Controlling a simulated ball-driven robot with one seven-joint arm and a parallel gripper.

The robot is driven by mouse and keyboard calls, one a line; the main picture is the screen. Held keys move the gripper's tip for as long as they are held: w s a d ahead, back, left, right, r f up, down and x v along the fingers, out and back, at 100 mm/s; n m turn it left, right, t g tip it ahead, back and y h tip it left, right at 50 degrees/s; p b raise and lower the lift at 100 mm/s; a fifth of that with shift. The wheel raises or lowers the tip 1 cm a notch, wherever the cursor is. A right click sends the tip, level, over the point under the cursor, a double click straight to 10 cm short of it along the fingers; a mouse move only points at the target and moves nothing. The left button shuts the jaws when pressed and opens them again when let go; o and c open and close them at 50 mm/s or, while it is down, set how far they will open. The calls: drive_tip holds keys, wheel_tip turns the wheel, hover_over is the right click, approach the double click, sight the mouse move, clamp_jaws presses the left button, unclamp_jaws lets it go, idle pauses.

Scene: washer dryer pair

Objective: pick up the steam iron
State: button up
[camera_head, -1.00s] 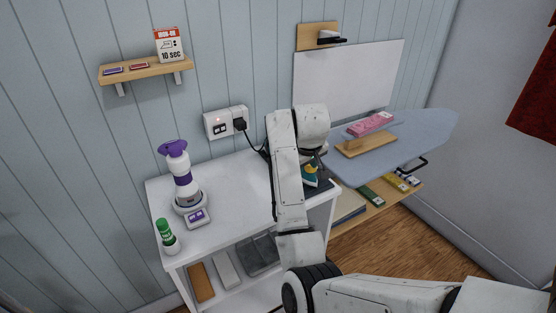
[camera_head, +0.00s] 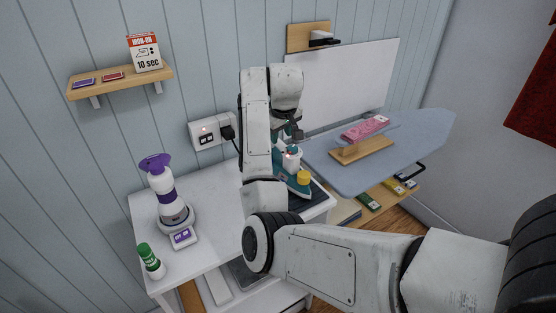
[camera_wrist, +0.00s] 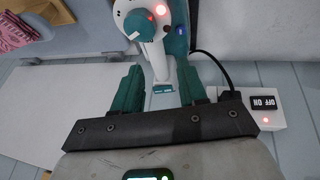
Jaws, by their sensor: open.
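The steam iron (camera_head: 303,188) is teal and white with a yellow cap. It stands on a dark pad (camera_head: 313,197) at the right end of the white table, partly hidden behind my arm. In the head view my gripper (camera_head: 291,133) is above the iron, mostly hidden by my arm.
The ironing board (camera_head: 425,133) holds a wooden block (camera_head: 362,149) and pink cloth (camera_head: 365,128).

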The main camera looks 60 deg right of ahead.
sight(280, 141)
drive_tip(key=x, duration=0.5)
drive_tip(key=shift+w+d+p, duration=0.3)
drive_tip(key=shift+w+d, duration=0.05)
drive_tip(key=shift+d, duration=0.1)
drive_tip(key=shift+p+x, duration=0.6)
drive_tip(key=shift+x, duration=2.15)
drive_tip(key=shift+d, duration=0.2)
drive_tip(key=shift+r, duration=0.1)
drive_tip(key=c, duration=0.8)
drive_tip(key=shift+r, duration=0.1)
clamp_jaws()
